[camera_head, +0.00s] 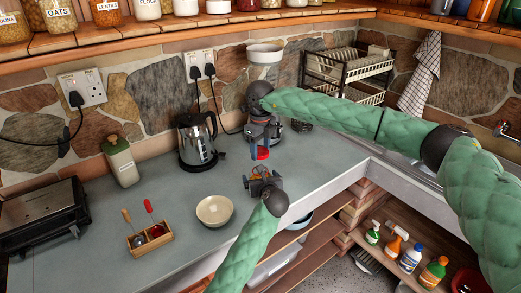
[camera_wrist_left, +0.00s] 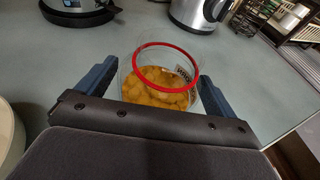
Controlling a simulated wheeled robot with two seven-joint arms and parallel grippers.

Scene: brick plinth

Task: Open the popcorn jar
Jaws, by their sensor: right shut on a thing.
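The popcorn jar (camera_wrist_left: 160,85) is clear, with yellow-orange contents and a red ring around its top. It stands upright on the worktop in the left wrist view. My left gripper (camera_head: 262,172) has its fingers on either side of the jar; whether they touch the glass is unclear. These fingers (camera_wrist_left: 156,88) are spread wide in the left wrist view. My right gripper (camera_head: 262,142) is above the jar, pointing down. It is shut on a small red piece (camera_head: 262,153) that looks like the lid, apart from the jar. The fingers partly hide the jar in the head view.
A cream bowl (camera_head: 214,210) and a wooden utensil box (camera_head: 150,236) stand left of my left gripper. A toaster (camera_head: 45,215) is far left. The worktop's front edge (camera_head: 325,205) is close on the right.

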